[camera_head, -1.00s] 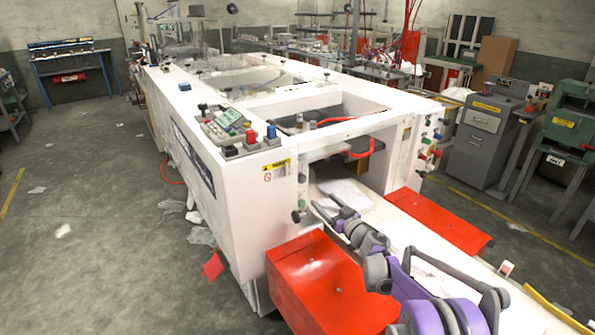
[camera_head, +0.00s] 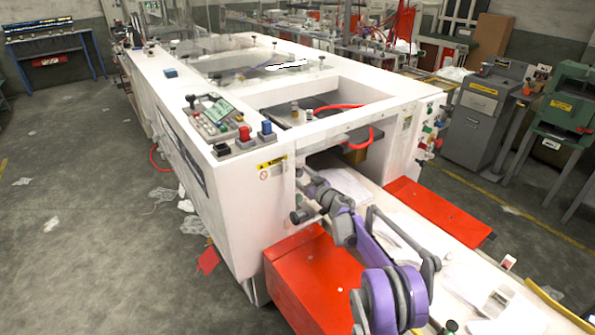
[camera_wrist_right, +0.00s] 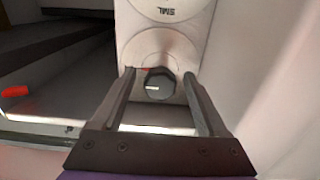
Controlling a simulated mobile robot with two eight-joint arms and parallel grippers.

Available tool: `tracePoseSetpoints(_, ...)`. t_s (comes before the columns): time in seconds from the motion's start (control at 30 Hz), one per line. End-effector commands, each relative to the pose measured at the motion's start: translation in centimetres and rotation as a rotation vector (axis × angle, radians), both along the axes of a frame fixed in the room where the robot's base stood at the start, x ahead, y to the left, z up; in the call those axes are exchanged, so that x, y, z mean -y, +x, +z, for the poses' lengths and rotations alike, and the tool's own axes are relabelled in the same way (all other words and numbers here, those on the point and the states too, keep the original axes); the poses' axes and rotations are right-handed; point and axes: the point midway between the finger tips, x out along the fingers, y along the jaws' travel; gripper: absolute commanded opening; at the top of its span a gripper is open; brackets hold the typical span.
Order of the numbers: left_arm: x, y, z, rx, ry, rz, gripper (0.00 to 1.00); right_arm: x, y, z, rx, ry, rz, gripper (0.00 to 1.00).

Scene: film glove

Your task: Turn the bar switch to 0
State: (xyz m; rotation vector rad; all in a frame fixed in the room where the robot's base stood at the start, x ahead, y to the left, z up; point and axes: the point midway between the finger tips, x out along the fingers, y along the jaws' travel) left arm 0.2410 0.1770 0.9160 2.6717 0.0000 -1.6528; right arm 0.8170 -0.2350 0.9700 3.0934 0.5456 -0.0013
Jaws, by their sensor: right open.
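The bar switch (camera_wrist_right: 159,84) is a dark round knob with a short white mark lying about level, on a pale round plate. It sits between the fingertips of my right gripper (camera_wrist_right: 160,76) in the right wrist view. The fingers are open on either side of the knob; I cannot tell whether either touches it. In the head view my right gripper (camera_head: 305,179) is at the front end of the white machine (camera_head: 240,181), where it and the wrist hide the switch. My left gripper is not in view.
Red panels (camera_head: 312,272) flank the conveyor bed below my right arm. A control panel with red and blue buttons (camera_head: 244,134) tops the near corner of the machine. A red part (camera_wrist_right: 15,91) shows at left in the wrist view. Open floor lies left.

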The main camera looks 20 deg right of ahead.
Motion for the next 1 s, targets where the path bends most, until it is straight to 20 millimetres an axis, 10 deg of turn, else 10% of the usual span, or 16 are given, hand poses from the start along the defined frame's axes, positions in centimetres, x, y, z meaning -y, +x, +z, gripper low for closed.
tracePoseSetpoints(0.43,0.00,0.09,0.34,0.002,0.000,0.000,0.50,-0.39,1.08,-0.06,0.000,0.000,-0.001,0.76)
tracePoseSetpoints(0.83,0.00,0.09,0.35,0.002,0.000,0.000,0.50,-0.39,1.07,-0.04,0.000,0.000,-0.001,0.04)
tracePoseSetpoints(1.0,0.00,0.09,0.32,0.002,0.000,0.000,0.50,-0.39,1.06,-0.04,0.000,-0.001,-0.001,0.00)
